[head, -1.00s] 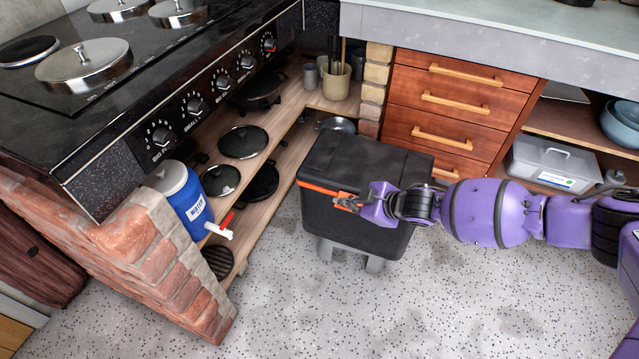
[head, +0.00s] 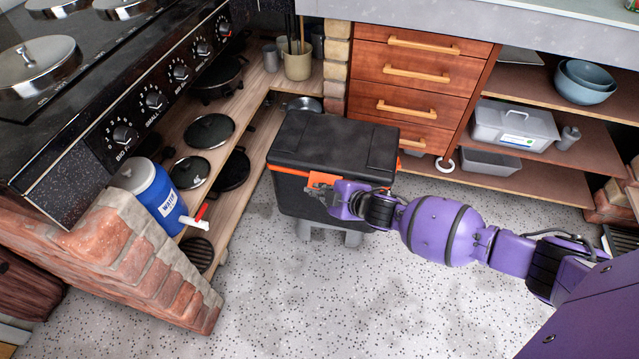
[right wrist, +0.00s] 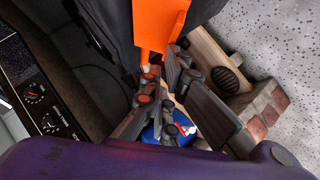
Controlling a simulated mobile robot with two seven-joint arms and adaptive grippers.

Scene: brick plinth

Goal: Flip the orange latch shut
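A black box (head: 290,205) with a dark lid (head: 335,141) stands on grey feet on the floor, with the lid down. An orange strip (head: 288,171) runs under the lid's front edge. The orange latch (head: 322,179) stands out from that front; it also shows large in the right wrist view (right wrist: 160,22). My right gripper (head: 334,206) is at the latch, below its lower end. In the right wrist view its fingertips (right wrist: 162,68) are close together by the latch's end, and whether they grip it is unclear. My left gripper is out of view.
A brick plinth (head: 130,262) and a blue water jug (head: 158,195) with a red-handled tap stand at left, beside wooden shelves with pans. Wooden drawers (head: 420,90) are behind the box. The speckled floor (head: 330,300) in front is clear.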

